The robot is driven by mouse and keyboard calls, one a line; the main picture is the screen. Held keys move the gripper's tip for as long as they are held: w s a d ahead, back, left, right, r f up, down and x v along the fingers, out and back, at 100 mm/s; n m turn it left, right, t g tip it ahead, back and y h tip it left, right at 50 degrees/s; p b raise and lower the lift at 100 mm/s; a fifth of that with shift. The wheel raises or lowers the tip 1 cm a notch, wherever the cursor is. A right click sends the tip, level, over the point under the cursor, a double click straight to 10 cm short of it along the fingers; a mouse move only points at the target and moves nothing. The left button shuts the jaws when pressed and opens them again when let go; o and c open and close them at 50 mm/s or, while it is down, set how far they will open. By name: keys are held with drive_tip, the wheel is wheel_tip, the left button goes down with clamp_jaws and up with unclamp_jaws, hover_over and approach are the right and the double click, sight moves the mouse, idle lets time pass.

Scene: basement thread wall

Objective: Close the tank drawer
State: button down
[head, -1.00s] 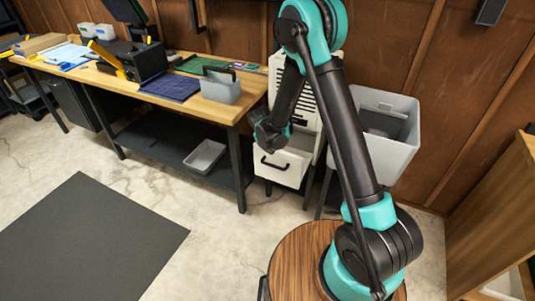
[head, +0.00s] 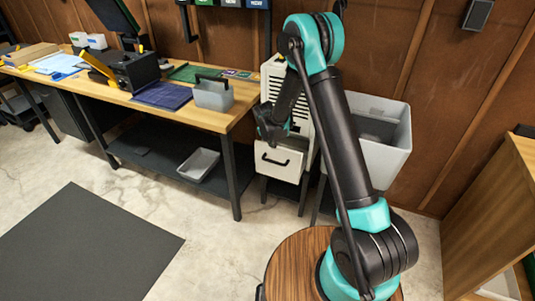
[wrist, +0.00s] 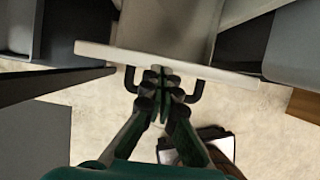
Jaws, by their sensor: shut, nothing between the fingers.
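The tank drawer (head: 283,172) is a white front with a black bar handle, low in a white louvred cabinet (head: 274,75) in the head view. In the wrist view the drawer front (wrist: 225,65) runs across the upper part, with a grey surface behind it. I cannot tell how far the drawer stands out. My gripper (head: 272,132) is at the drawer's upper front in the head view. In the wrist view my gripper (wrist: 165,78) is shut and empty, its fingertips at the drawer front between the legs of the handle (wrist: 197,92). Exact contact is hidden.
A workbench (head: 215,118) with a grey caddy (head: 212,97) stands left of the cabinet. A grey tray (head: 198,165) lies on its lower shelf. A large grey bin (head: 385,160) stands close at the right. The floor ahead of the drawer is clear, with a dark mat (head: 85,245) at the left.

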drive_tip(key=w+d, duration=0.3)
drive_tip(key=w, duration=0.5)
drive_tip(key=shift+a, duration=0.1)
